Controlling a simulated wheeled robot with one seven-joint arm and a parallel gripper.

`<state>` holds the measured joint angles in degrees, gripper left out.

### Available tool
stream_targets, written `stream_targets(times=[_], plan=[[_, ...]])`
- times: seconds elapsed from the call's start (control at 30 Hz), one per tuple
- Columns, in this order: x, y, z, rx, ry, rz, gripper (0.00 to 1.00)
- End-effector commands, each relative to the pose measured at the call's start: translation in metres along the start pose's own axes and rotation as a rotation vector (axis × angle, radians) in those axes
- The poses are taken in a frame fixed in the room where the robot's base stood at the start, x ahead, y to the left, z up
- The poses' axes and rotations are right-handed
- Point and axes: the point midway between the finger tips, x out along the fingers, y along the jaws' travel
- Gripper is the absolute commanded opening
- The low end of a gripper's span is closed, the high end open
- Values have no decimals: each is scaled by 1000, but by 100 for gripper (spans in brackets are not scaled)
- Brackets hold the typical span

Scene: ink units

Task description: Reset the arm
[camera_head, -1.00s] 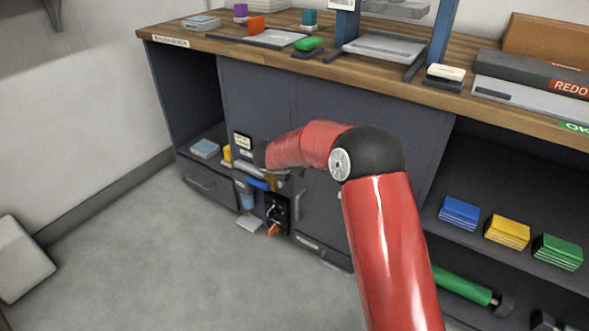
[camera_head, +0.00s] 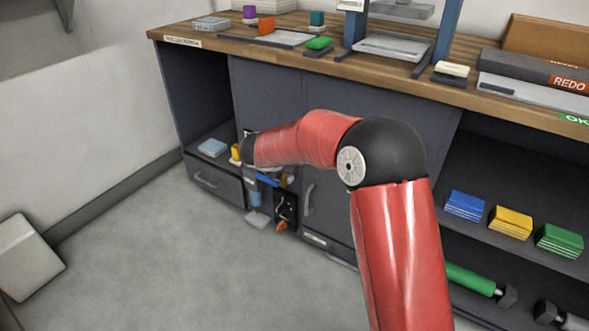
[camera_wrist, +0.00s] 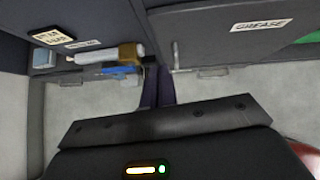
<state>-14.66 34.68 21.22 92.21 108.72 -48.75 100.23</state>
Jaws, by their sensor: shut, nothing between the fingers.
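My red arm (camera_head: 400,250) rises from the bottom right in the head view. It bends at a black elbow joint and reaches left in front of the dark cabinet. Its far end is near the open shelf at the left, and my gripper cannot be made out clearly there. In the wrist view my gripper (camera_wrist: 157,88) points away past the black wrist bracket (camera_wrist: 165,122). Its two dark fingers are close together, with nothing held between them. Grey floor and cabinet fronts lie beyond them.
The wooden worktop (camera_head: 270,65) carries coloured blocks and trays. In the wrist view a white tube (camera_wrist: 105,56) and a blue item (camera_wrist: 118,70) lie at the left, and a door labelled GREASE (camera_wrist: 262,25) is at the right.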

Motion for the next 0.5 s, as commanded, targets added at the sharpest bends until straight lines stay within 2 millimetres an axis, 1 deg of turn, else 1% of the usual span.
stream_targets(times=[0.03,0.1,0.27,0.33,0.37,0.43,0.47,0.5], plan=[[-7,1,0,0,0,1,0],[-14,1,0,-1,0,1,0],[-20,2,0,-1,0,0,0],[-23,1,4,-16,-12,10,0],[-26,1,9,-33,-25,20,0],[-37,-1,28,-114,-82,64,0],[-44,-3,39,-166,-118,90,0],[-56,-5,55,-255,-176,128,0]])
